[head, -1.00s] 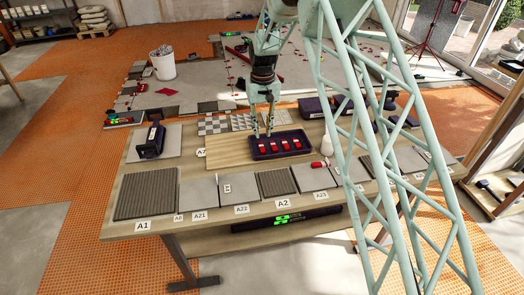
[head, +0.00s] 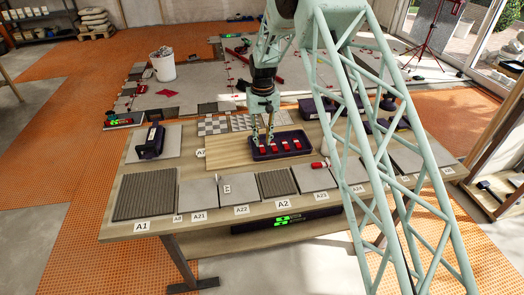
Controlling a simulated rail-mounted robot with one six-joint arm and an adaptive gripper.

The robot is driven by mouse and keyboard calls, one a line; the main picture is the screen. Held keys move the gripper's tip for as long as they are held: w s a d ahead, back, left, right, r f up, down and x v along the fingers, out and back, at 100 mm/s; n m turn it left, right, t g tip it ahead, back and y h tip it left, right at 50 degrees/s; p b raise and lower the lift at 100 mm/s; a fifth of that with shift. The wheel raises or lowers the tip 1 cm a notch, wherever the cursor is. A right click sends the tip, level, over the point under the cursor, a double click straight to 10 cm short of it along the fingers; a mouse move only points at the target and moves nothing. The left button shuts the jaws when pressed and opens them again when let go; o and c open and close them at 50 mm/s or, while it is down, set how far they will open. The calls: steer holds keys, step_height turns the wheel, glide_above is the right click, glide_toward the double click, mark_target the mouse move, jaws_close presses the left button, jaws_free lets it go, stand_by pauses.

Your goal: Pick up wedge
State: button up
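Several red wedges stand in a row in a dark tray (head: 284,157) on the workbench. The leftmost wedge (head: 262,148) is at the tray's left end, with another red wedge (head: 274,146) just to its right. My gripper (head: 263,138) points down over the left part of the tray, its fingertips at the leftmost wedges. Whether the fingers touch a wedge or have closed on one is too small to tell.
A wooden board (head: 230,152) lies left of the tray. Labelled grey tiles (head: 198,188) line the bench front. A dark purple device (head: 151,143) stands at left.

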mark_target(263, 149)
steer(key=shift+s+f+b, duration=0.1)
steer(key=shift+f+b, duration=0.4)
steer(key=shift+f, duration=1.7)
steer(key=shift+c, duration=0.3)
steer(key=c, duration=0.4)
steer(key=shift+o, duration=0.2)
steer(key=shift+r, duration=0.15)
steer(key=shift+r+p, duration=0.5)
steer(key=shift+r, duration=1.15)
steer(key=s, duration=0.5)
steer(key=s+d+r+p, duration=0.1)
steer(key=s, duration=0.4)
steer(key=s+d, duration=0.1)
steer(key=s, duration=0.4)
steer(key=shift+s+d+r+p, duration=0.2)
steer(key=shift+s+p, duration=0.15)
steer(key=shift+s, duration=0.05)
